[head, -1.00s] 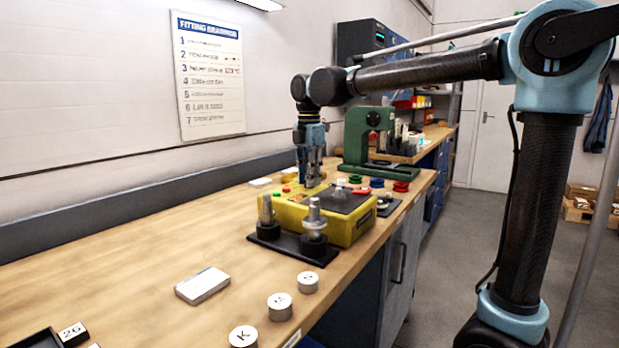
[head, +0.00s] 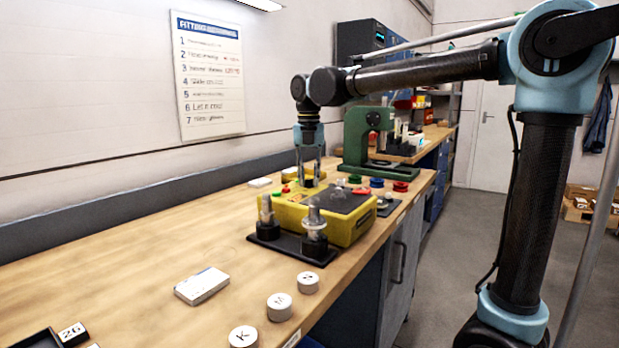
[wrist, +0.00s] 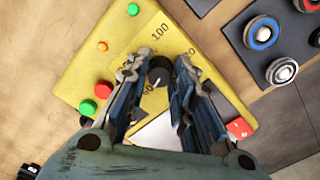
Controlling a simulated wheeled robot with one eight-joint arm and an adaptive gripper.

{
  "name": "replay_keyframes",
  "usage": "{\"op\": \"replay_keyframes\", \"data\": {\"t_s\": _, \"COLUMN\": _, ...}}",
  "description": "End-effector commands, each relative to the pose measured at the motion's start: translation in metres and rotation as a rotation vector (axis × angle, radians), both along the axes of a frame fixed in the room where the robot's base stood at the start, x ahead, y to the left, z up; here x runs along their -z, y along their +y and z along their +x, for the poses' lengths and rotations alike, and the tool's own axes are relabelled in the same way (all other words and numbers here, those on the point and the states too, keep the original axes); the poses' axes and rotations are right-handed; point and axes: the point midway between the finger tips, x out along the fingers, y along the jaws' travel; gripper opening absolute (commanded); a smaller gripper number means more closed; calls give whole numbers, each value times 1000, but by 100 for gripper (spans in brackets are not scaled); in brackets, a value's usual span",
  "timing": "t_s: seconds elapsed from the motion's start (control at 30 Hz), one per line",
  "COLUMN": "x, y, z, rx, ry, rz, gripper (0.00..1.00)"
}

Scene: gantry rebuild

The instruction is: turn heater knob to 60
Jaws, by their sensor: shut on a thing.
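The heater is a yellow box with a dark top plate; its yellow panel (wrist: 92,68) fills the middle of the wrist view, and the box (head: 290,214) stands on the bench in the head view. Its black round knob (wrist: 160,71) sits between my fingertips, with a small pale mark on its lower side. The number 100 is printed above the knob; other numbers are partly hidden by my fingers. My gripper (wrist: 157,75) points down from above and is shut on the knob; it also shows in the head view (head: 310,181).
Red and green buttons (wrist: 103,89) are on the panel left of my fingers. Metal fittings in black holders (head: 314,235) stand in front of the heater. Coloured rings (wrist: 262,33) lie to the right. A green press (head: 366,140) stands behind. The bench's left side is mostly clear.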

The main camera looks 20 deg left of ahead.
Motion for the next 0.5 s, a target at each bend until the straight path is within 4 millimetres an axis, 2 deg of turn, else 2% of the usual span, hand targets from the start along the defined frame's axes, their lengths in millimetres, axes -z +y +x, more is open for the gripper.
{"op": "replay_keyframes", "data": {"t_s": 0.5, "x": 0, "y": -1, "z": 3, "rx": -111, "ry": -6, "rz": -2, "gripper": 0}}
